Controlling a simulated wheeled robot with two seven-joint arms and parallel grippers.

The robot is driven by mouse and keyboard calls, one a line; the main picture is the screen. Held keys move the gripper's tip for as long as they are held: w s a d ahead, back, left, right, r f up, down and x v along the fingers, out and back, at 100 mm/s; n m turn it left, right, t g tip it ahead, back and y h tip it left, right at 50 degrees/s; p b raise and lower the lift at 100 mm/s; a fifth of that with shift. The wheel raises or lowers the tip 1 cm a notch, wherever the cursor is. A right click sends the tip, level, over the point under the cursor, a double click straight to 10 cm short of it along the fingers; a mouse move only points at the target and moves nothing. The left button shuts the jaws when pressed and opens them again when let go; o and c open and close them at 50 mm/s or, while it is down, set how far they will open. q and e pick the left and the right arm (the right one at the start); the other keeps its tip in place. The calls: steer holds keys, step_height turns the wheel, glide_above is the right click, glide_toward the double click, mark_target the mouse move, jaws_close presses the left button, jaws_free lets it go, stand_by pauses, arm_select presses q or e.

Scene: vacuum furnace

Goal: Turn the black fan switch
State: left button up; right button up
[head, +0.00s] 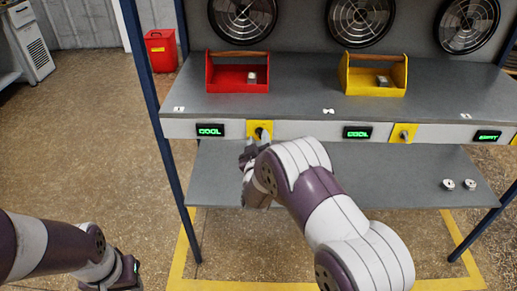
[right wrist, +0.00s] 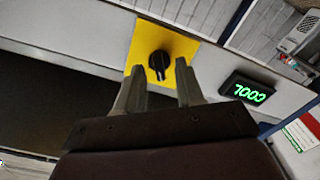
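The black fan switch (right wrist: 159,65) is a knob on a yellow plate (right wrist: 185,46) on the bench's front panel. In the head view the knob (head: 259,132) is partly hidden by my right gripper (head: 256,144). In the right wrist view my right gripper (right wrist: 160,74) is open. Its two fingertips stand apart on either side of the knob, with visible gaps, and contact cannot be told. A second switch (head: 404,134) on a yellow plate sits further right. My left gripper (head: 128,273) is low at the left, away from the bench, its fingers unclear.
A red toolbox (head: 236,85) and a yellow toolbox (head: 358,87) stand on the bench, below several fans (head: 243,15). A lower shelf (head: 365,185) holds small round parts.

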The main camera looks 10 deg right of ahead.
steer(key=v, duration=1.1)
steer(key=shift+s, duration=0.4)
steer(key=shift+a, duration=0.1)
